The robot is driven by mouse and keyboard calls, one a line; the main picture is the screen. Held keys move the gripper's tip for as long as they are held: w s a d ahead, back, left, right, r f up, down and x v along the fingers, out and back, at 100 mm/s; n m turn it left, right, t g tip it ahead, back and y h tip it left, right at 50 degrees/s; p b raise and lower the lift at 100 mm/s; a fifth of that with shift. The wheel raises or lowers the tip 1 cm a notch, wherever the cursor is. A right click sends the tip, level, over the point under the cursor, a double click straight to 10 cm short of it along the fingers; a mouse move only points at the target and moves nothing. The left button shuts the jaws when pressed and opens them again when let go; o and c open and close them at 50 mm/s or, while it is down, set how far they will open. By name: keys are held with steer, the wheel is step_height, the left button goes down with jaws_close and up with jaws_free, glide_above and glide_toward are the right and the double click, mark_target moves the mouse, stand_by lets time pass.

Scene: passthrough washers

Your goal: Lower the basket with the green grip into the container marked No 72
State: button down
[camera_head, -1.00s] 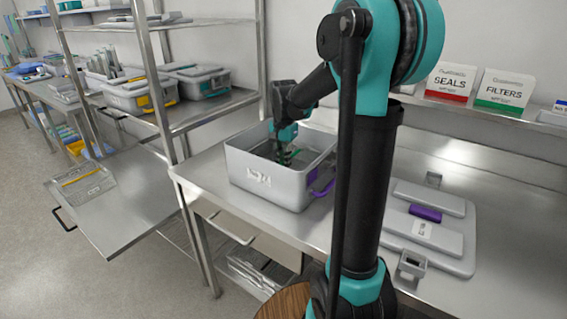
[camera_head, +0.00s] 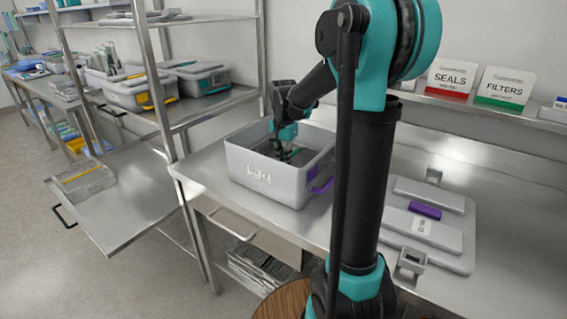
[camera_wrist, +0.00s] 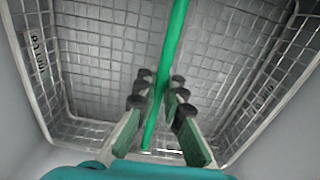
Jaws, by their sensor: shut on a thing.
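A grey open container (camera_head: 262,178) with a purple latch stands on the steel bench; the marking on its front is too blurred to read surely. My gripper (camera_head: 287,152) reaches down inside the container's walls. In the wrist view my gripper (camera_wrist: 158,98) is shut on the green grip (camera_wrist: 172,50), a thin bar crossing above a wire basket (camera_wrist: 95,50). The basket hangs level or nearly so between the container's pale walls; whether it touches the floor is hidden. A tag (camera_wrist: 39,52) on its mesh is not legible.
A grey lid (camera_head: 440,240) with a purple handle lies on the bench to the right. Shelving (camera_head: 165,90) with closed grey boxes stands at left. SEALS and FILTERS cards stand on the back ledge.

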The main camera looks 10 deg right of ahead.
steer(key=c, duration=1.6)
jaws_free()
steer(key=shift+o, duration=0.3)
steer(key=o, duration=0.5)
steer(key=shift+r, duration=0.1)
steer(key=shift+r, duration=3.45)
